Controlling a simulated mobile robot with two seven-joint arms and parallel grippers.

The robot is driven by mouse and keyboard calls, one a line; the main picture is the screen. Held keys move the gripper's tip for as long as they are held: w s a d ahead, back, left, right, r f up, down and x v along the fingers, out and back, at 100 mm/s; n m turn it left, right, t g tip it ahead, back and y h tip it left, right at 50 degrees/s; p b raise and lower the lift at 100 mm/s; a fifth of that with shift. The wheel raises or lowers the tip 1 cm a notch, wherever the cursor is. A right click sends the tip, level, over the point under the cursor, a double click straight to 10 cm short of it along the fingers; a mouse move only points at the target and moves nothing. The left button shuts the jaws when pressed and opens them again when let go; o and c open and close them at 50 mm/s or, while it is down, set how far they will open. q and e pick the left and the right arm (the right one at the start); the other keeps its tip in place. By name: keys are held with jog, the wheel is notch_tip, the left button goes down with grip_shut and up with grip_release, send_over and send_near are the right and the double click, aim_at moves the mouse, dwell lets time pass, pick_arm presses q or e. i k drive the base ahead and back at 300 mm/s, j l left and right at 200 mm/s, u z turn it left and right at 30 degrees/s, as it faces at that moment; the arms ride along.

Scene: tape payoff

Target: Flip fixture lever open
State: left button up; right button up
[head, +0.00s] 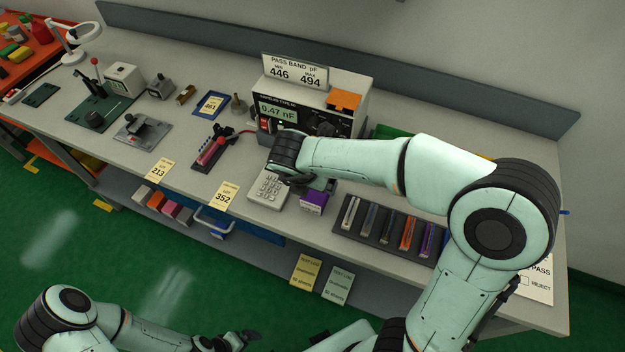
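A dark fixture with a red bar-like part (212,151) lies on the bench left of the meter; a red cable runs from its side toward the meter. A separate stand has an upright lever with a red knob (95,62) on a green base at the far left. I cannot tell which one the task means. My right gripper (300,180) is over the grey keypad (268,188), right of the red-barred fixture and apart from it; my wrist hides most of its fingers. My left gripper (236,341) is low at the bottom edge, away from the bench, its opening unclear.
The meter (283,112) reads 0.47 nF, under a PASS BAND sign (294,71). A purple box (313,202) and a black tray (350,228) of several strips are near my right arm. Yellow cards (224,196) lie along the front edge.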

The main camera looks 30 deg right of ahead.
aim_at(221, 139)
jog(key=k+j, duration=0.75)
jog(key=k, duration=0.15)
